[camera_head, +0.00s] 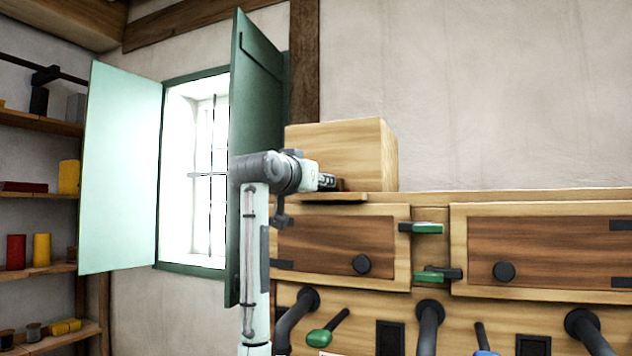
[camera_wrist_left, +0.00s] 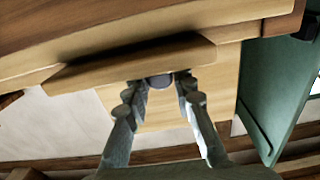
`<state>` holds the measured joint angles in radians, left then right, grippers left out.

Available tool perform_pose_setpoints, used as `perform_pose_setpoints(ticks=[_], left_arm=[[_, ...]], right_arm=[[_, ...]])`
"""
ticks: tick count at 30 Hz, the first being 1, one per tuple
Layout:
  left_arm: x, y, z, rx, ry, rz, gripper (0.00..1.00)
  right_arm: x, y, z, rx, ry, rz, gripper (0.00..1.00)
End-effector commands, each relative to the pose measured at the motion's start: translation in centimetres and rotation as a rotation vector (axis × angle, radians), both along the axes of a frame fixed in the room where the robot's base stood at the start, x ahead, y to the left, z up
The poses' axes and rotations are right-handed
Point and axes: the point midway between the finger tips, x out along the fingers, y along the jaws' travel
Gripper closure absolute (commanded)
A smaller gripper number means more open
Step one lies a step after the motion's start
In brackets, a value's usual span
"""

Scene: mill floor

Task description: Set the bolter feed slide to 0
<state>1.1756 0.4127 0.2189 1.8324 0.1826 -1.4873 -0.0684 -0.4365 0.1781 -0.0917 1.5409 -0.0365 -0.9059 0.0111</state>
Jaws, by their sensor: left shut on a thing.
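My left gripper (camera_head: 331,182) is at the front of a pale wooden box (camera_head: 350,150) on top of the wooden cabinet, just above a thin wooden ledge (camera_head: 320,197). In the left wrist view, my left gripper's fingertips (camera_wrist_left: 160,84) are closed on a small grey rounded knob (camera_wrist_left: 158,81). The knob sits against the edge of the wooden ledge (camera_wrist_left: 130,62); I take it to be the bolter feed slide's knob. In the head view the gripper hides it, and I cannot read any scale or setting. My right gripper is not in view.
The cabinet has two brown door panels (camera_head: 335,240) with black knobs (camera_head: 361,264) and green-handled latches (camera_head: 427,228). Dark pipes (camera_head: 429,325) and a green-handled lever (camera_head: 320,337) are below. Green shutters (camera_head: 120,170) stand open at the left, beside shelves (camera_head: 40,195).

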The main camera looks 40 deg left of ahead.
Motion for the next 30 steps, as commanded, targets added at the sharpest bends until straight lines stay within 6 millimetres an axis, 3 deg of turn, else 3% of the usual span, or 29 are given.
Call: perform_pose_setpoints(ticks=[2,3,7,19,30], left_arm=[[0.0,0.1,0.4,0.001,-0.010,0.002,1.00],[0.0,0.1,0.4,0.001,-0.009,0.002,0.71],[0.0,0.1,0.3,0.000,-0.008,0.002,0.55],[-0.9,-0.2,0.3,0.001,-0.009,0.002,0.55],[-8.1,-2.2,0.3,0.001,-0.011,0.003,0.55]], right_arm=[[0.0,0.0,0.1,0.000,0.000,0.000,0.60],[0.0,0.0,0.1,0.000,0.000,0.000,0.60],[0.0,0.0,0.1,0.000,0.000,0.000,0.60],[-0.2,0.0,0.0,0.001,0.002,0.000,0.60],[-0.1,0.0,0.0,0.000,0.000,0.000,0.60]])
